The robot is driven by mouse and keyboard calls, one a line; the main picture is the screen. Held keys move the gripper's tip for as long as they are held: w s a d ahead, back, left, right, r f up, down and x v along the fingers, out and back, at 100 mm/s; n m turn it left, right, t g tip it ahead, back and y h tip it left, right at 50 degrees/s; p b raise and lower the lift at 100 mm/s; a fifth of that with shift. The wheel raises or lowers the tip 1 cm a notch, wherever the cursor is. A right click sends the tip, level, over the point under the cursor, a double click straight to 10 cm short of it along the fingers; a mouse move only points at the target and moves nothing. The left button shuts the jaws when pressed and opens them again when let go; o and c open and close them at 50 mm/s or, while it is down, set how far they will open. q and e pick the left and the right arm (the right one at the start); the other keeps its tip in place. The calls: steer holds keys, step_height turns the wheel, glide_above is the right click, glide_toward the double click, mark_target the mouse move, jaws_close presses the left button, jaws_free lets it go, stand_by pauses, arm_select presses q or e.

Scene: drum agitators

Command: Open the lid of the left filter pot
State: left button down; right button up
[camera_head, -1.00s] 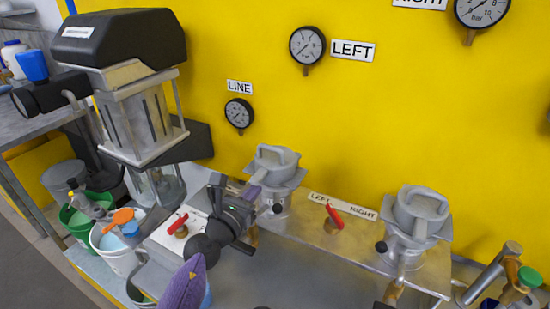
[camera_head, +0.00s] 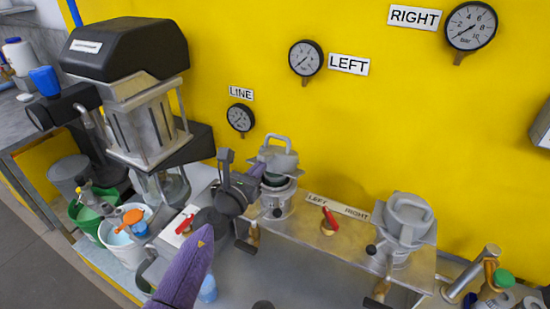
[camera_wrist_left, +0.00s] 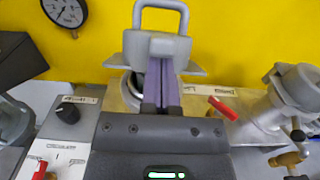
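The left filter pot (camera_head: 277,205) stands on the metal bench in the head view. Its grey lid (camera_head: 279,155), with a loop handle, is raised, with a dark gap between lid and pot. In the left wrist view the lid (camera_wrist_left: 157,47) stands tilted up with its handle on top. My left gripper (camera_head: 258,171) is at the lid's near left side. Its purple fingers (camera_wrist_left: 169,82) lie close together, reaching under the lid's edge; their tips are partly hidden, and I see nothing clearly between them. My right gripper is out of view.
The right filter pot (camera_head: 405,225) stands to the right. A red-handled valve (camera_head: 329,219) sits between the pots, another (camera_head: 185,224) left of my gripper. The drum agitator (camera_head: 135,95) and buckets are at the left. The yellow wall (camera_head: 330,120) with gauges stands close behind.

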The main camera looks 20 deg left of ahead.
mark_target(262, 155)
arm_select(q)
steer(key=w+r+p, duration=0.2)
steer(key=r, duration=0.1)
steer(key=shift+d, duration=0.1)
steer(key=shift+w+r, duration=0.1)
steer(key=shift+w, duration=0.05)
steer(key=shift+w+d+r+p, duration=0.1)
steer(key=shift+w+r+p, duration=0.45)
steer(key=shift+w+r, duration=0.75)
steer(key=shift+w, duration=0.25)
